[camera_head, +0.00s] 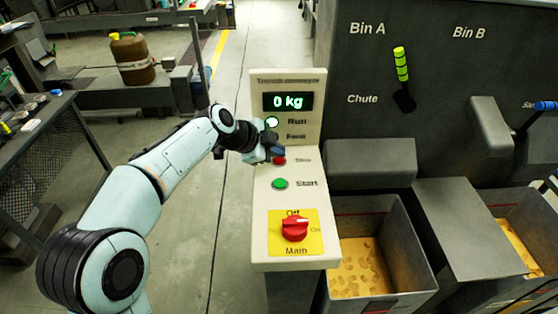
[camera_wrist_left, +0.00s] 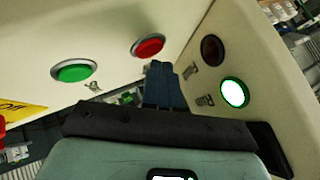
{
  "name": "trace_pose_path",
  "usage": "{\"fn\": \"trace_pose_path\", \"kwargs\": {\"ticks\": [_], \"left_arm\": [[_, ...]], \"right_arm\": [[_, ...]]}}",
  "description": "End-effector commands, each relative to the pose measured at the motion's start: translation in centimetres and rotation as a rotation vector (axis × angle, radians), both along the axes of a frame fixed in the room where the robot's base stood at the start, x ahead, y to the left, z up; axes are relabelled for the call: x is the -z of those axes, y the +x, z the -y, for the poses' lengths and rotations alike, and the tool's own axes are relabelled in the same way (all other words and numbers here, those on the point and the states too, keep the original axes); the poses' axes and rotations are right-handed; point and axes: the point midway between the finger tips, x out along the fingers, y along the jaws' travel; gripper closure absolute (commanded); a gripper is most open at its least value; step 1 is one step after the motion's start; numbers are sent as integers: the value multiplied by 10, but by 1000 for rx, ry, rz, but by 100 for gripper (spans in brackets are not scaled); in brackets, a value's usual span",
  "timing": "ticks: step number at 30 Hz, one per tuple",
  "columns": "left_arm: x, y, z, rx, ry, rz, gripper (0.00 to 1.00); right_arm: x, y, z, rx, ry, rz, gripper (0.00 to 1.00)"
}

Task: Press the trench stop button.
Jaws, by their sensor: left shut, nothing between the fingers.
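The control panel (camera_head: 262,215) is a cream box with a sloped front. Its red stop button (camera_head: 279,161) sits above the green start button (camera_head: 280,184). In the left wrist view the stop button (camera_wrist_left: 149,46) is fully visible, with the green start button (camera_wrist_left: 73,70) to its left. My left gripper (camera_head: 277,151) is shut and empty, just above the stop button in the head view and partly overlapping it. Its dark blue fingers (camera_wrist_left: 161,70) end close beside the button in the wrist view; I cannot tell whether they touch the panel. My right gripper is not in view.
The display (camera_head: 288,101) reads 0 kg. The run lamp (camera_head: 272,122) is lit; the fault lamp (camera_wrist_left: 212,49) is dark. A red main knob (camera_head: 295,228) sits on a yellow plate below. Bins with yellowish pieces (camera_head: 365,270) stand right. Open floor (camera_head: 225,210) lies left.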

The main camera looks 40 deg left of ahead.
Motion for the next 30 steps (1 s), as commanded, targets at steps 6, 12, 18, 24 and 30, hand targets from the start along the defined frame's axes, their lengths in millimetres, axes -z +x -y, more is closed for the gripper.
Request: {"fn": "trace_pose_path", "kwargs": {"ticks": [6, 12, 18, 24, 30], "left_arm": [[3, 0, 0, 1, 1, 0, 100], [3, 0, 0, 1, 1, 0, 100], [4, 0, 0, 1, 1, 0, 100], [6, 0, 0, 1, 0, 1, 100], [8, 0, 0, 1, 0, 1, 100]], "right_arm": [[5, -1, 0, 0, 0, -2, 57], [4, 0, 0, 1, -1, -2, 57], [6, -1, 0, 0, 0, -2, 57], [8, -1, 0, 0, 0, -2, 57], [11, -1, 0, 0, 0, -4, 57]]}}
